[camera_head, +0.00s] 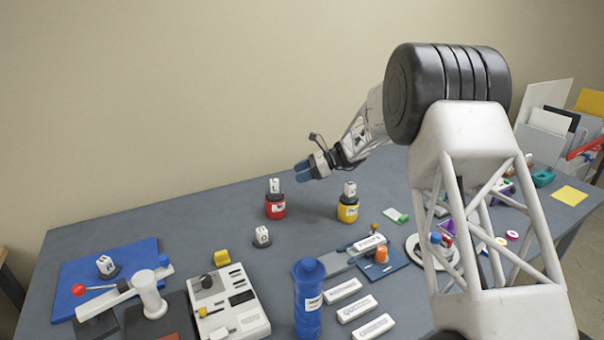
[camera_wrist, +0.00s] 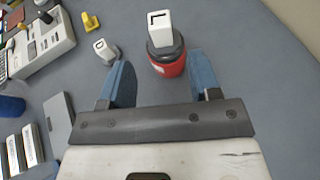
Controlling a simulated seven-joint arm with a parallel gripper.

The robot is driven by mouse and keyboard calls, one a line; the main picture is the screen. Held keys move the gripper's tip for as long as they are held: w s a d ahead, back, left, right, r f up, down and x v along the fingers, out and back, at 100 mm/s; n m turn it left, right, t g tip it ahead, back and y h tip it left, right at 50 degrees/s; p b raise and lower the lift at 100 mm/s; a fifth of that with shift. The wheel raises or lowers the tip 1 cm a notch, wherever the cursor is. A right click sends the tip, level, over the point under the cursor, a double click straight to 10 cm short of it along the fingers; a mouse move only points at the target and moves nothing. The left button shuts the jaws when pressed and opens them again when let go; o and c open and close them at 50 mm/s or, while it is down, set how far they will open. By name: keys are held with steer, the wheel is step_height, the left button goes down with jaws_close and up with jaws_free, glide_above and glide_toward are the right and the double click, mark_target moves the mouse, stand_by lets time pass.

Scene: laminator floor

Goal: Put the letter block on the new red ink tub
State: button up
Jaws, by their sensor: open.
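The red ink tub (camera_head: 275,211) stands at the back of the table, with a white block (camera_head: 274,185) marked with a dark character on its dark top. In the wrist view the red tub (camera_wrist: 172,67) and its block (camera_wrist: 159,28) are just beyond my fingertips. A yellow tub (camera_head: 348,212) to its right also carries a white marked block (camera_head: 350,188). Another white block (camera_head: 262,234) sits low on a dark base in front of the red tub; it also shows in the wrist view (camera_wrist: 101,46). My gripper (camera_head: 301,172) is open and empty, above and right of the red tub.
A blue mat (camera_head: 72,282) at the left holds another white block (camera_head: 106,263). A lever press (camera_head: 148,290), a grey-white device (camera_head: 238,310), a blue cylinder (camera_head: 308,300) and white labelled bars (camera_head: 357,308) fill the front. Bare table surrounds the tubs.

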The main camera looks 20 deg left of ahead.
stand_by(0.3)
steer(key=s+d+r+n+t+h, duration=0.1)
steer(key=s+d+r+n+h, duration=0.1)
steer(key=s+d+r, duration=0.5)
steer(key=s+d+r+n+t+h, duration=0.2)
steer(key=s+d+r+n, duration=0.15)
steer(key=s+d, duration=0.75)
steer(key=s+d+r+n+t+h, duration=0.1)
steer(key=s+d+r+h, duration=0.1)
steer(key=s+d+r, duration=0.55)
steer(key=s+d+f+n+t+h, duration=0.1)
steer(key=s+d+f+n+h, duration=0.1)
steer(key=s+d, duration=0.5)
steer(key=s+d+f+n+t+h, duration=0.1)
steer(key=s+d+n+h, duration=0.1)
steer(key=s+d, duration=0.5)
steer(key=s+d+f+n+t+h, duration=0.1)
steer(key=s+d, duration=0.7)
steer(key=s, duration=0.8)
steer(key=shift+s+f+n+t+h, duration=0.3)
steer(key=shift+s+f+n+h, duration=0.1)
steer(key=shift+f+n+h, duration=0.5)
